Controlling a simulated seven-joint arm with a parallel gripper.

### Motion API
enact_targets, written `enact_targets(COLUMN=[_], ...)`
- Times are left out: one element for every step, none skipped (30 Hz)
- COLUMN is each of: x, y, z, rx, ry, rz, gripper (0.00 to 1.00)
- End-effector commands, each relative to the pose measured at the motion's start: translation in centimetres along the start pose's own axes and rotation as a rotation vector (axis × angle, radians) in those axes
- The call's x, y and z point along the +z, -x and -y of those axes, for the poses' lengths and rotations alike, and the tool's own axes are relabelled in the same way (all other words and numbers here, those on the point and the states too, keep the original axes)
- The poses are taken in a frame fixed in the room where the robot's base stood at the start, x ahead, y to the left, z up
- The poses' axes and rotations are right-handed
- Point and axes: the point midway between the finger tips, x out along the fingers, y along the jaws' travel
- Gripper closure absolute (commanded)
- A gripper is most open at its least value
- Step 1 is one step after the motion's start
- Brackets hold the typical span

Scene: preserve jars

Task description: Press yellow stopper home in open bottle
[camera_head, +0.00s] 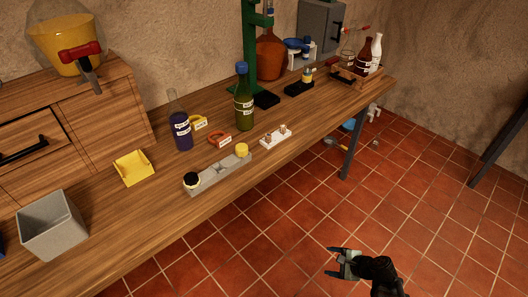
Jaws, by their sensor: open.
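A yellow stopper (241,150) sits at the right end of a grey rack (218,174) near the table's front edge. A bottle with dark blue contents and a clear neck (181,131) stands upright behind the rack, with no stopper visible in its mouth. A green bottle (244,104) with a blue stopper (241,68) in its top stands behind the yellow stopper. My gripper (335,262) is open and empty at the lower right. It shows over the floor, well apart from the table and the stopper.
A black stopper (191,180) sits at the rack's left end. A white block (276,138) with small pieces, a red ring (219,138) and a yellow tray (133,167) are nearby. A grey bin (50,226) stands at left. Bare wood lies between tray and rack.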

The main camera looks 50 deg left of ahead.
Motion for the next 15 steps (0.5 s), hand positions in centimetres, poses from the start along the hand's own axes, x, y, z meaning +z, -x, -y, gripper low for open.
enact_targets(x=[2.1,3.4,5.0,6.3,7.6,9.4,10.8,12.2,14.2,15.7,17.1,19.2,20.7,22.1,24.0], y=[-0.3,-0.5,-0.6,-0.7,-0.7,-0.7,-0.7,-0.6,-0.5,-0.3,-0.2,0.1,0.3,0.6,0.9], z=[2.7,4.1,5.9,7.2,8.5,10.2,11.4,12.6,14.1,15.2,16.3,17.6,18.6,19.5,20.5], rx=[-0.05,-0.079,-0.116,-0.143,-0.169,-0.201,-0.223,-0.244,-0.271,-0.288,-0.305,-0.324,-0.335,-0.347,-0.357], ry=[-0.032,-0.057,-0.092,-0.118,-0.146,-0.183,-0.211,-0.24,-0.281,-0.311,-0.343,-0.385,-0.416,-0.449,-0.489], rz=[0.031,0.05,0.078,0.101,0.126,0.16,0.187,0.216,0.256,0.289,0.32,0.365,0.4,0.433,0.477], gripper=[0.26,0.26,0.26,0.26,0.26,0.26,0.26,0.26,0.26,0.26,0.26,0.26,0.26,0.26,0.26])
